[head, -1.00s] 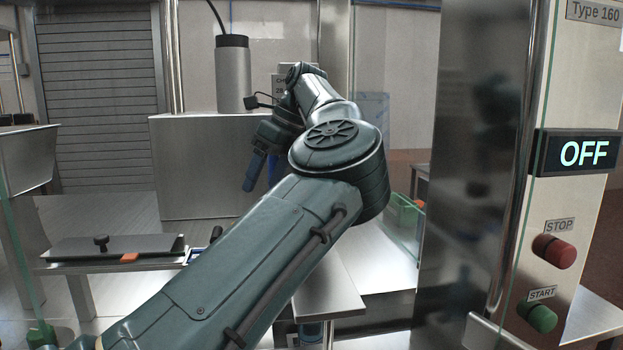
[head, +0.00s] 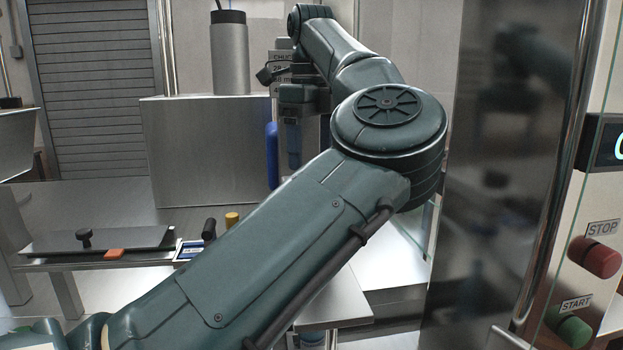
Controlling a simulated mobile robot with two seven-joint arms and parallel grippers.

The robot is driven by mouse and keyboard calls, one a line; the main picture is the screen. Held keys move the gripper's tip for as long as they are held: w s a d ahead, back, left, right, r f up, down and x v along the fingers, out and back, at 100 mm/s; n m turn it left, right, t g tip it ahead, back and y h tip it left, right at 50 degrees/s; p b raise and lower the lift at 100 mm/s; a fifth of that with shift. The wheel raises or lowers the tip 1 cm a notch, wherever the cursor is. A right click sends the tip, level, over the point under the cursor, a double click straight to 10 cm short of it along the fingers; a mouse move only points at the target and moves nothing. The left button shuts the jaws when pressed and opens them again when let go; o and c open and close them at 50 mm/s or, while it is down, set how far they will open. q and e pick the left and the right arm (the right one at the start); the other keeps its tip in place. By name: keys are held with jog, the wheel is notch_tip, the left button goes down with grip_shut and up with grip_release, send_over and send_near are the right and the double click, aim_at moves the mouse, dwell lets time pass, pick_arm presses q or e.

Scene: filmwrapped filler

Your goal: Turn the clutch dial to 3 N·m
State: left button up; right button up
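No clutch dial can be made out; my arm covers much of the middle of the view. My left arm comes in from the lower left and reaches to the back, where my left gripper (head: 292,148) hangs pointing down. It is beside an upright blue rounded part (head: 272,155), and I cannot tell whether they touch. Only one finger shows clearly, so its opening cannot be judged. A grey sign (head: 281,68) beginning "CHUC" is partly hidden behind the arm. My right gripper is not in view.
A steel cylinder (head: 230,58) stands on a metal box (head: 205,150). A low bench at left holds a dark plate (head: 95,240) with a knob, an orange block (head: 114,254) and small tools. At right are a metal post, a red STOP button (head: 594,257) and a green START button (head: 573,331).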

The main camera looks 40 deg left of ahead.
pick_arm(q)
jog(key=shift+f, duration=2.75)
jog(key=shift+c, duration=0.2)
jog(key=c, duration=0.9)
